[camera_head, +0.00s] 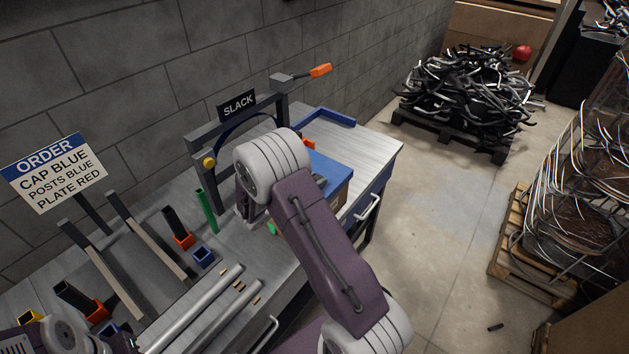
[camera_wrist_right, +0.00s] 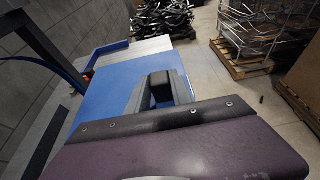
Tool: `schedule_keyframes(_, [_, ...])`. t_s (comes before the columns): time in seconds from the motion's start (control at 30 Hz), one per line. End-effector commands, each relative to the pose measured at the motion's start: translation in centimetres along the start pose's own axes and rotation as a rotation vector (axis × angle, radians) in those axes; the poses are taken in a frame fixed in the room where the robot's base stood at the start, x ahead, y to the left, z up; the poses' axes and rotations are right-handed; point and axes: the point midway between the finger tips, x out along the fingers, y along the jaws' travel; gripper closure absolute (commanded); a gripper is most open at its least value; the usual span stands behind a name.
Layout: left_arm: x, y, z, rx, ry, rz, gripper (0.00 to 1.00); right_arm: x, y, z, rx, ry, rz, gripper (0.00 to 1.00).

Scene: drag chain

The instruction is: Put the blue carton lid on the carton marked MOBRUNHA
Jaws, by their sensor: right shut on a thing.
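The blue carton lid (camera_head: 332,170) shows as a flat blue panel right behind my right arm in the head view. It fills much of the right wrist view (camera_wrist_right: 103,92). A brown carton side (camera_head: 342,200) shows just under the lid's right edge; no marking can be read on it, and my arm hides most of it. I cannot tell whether the lid is fully seated. My right gripper (camera_wrist_right: 160,92) is shut on the lid, its dark jaws at the blue surface. Of my left arm, only a wrist part shows at the lower left; its fingers are not in view.
A grey frame with a SLACK sign (camera_head: 238,105) stands close left of my right arm. A blue-edged tray (camera_head: 325,115) lies at the bench's far end. Posts, a green piece (camera_head: 206,211) and metal tubes (camera_head: 190,312) occupy the near bench. The bench's far right corner (camera_head: 375,150) is clear.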

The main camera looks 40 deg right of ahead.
Motion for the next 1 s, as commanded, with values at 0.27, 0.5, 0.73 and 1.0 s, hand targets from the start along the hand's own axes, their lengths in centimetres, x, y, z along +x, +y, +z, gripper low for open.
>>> schedule_keyframes(0.27, [0.7, 0.0, 0.1, 0.000, 0.000, 0.000, 0.64, 0.3, 0.0, -0.8, 0.000, 0.000, 0.000, 1.00])
schedule_keyframes(0.5, [1.3, 0.0, 0.1, 0.000, 0.000, 0.000, 0.64, 0.5, 0.0, -1.3, 0.000, 0.000, 0.000, 1.00])
schedule_keyframes(0.73, [1.8, 0.0, 0.2, 0.000, 0.000, 0.000, 0.64, 0.7, 0.0, -1.9, 0.000, 0.000, 0.000, 1.00])
schedule_keyframes(1.0, [2.4, -0.1, 0.2, 0.000, 0.000, 0.000, 0.64, 0.9, 0.0, -2.5, 0.001, 0.000, 0.000, 1.00])
